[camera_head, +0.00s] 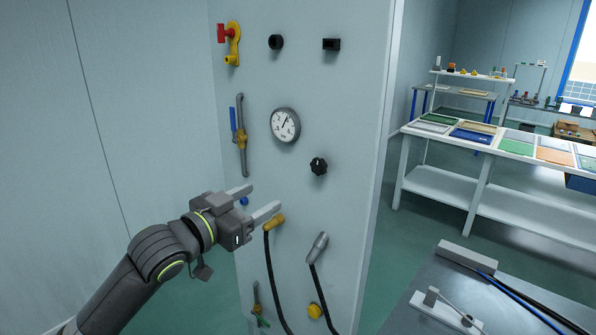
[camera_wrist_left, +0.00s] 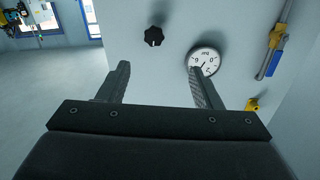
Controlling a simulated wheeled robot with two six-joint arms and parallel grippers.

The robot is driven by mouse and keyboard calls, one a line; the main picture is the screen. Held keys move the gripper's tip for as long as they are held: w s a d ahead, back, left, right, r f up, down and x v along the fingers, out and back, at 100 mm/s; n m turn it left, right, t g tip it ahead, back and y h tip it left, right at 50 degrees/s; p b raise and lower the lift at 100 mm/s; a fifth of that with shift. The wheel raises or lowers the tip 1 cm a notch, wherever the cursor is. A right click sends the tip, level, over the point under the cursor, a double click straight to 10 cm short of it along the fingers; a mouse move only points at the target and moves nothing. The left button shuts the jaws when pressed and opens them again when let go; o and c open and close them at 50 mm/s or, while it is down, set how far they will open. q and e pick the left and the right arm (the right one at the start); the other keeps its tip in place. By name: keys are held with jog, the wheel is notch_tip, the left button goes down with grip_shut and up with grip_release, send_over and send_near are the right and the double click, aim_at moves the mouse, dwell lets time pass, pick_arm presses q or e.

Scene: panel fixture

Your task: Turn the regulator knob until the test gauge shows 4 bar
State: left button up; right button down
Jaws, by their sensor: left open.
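The test gauge (camera_head: 285,125), round with a white face, is on the upright panel. Its needle shows, but the reading is too small to tell. The regulator knob (camera_head: 318,166), black and lobed, is below and right of the gauge. My left gripper (camera_head: 263,198) is open and empty, left of and lower than the knob, and apart from it. In the left wrist view, the knob (camera_wrist_left: 154,36) appears beyond the gap between my left fingertips (camera_wrist_left: 158,68). The gauge (camera_wrist_left: 204,60) is partly covered by the right-hand finger there. My right gripper is out of view.
The panel (camera_head: 350,90) also carries a red-and-yellow valve (camera_head: 231,42), a blue-handled valve (camera_head: 240,132), two black fittings and hoses with a yellow end (camera_head: 274,222) and a grey end (camera_head: 318,246). A grey bench (camera_head: 420,312) stands at lower right.

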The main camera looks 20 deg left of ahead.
pick_arm(q)
jog(key=p, duration=0.4)
send_near(317, 167)
jog(key=x, duration=0.8)
jog(key=shift+a, duration=0.1)
jog(key=shift+w+d, duration=0.25)
jog(key=shift+w, duration=0.3)
jog(key=c, duration=1)
jog(key=n+p, duration=0.2)
jog(key=p, duration=0.1)
jog(key=shift+r+n, duration=0.2)
jog(key=shift+n, duration=0.2)
jog(key=shift+f+n+p, duration=0.1)
jog(key=shift+n+p, duration=0.6)
jog(key=shift+f+n, duration=0.15)
jog(key=shift+n, duration=0.15)
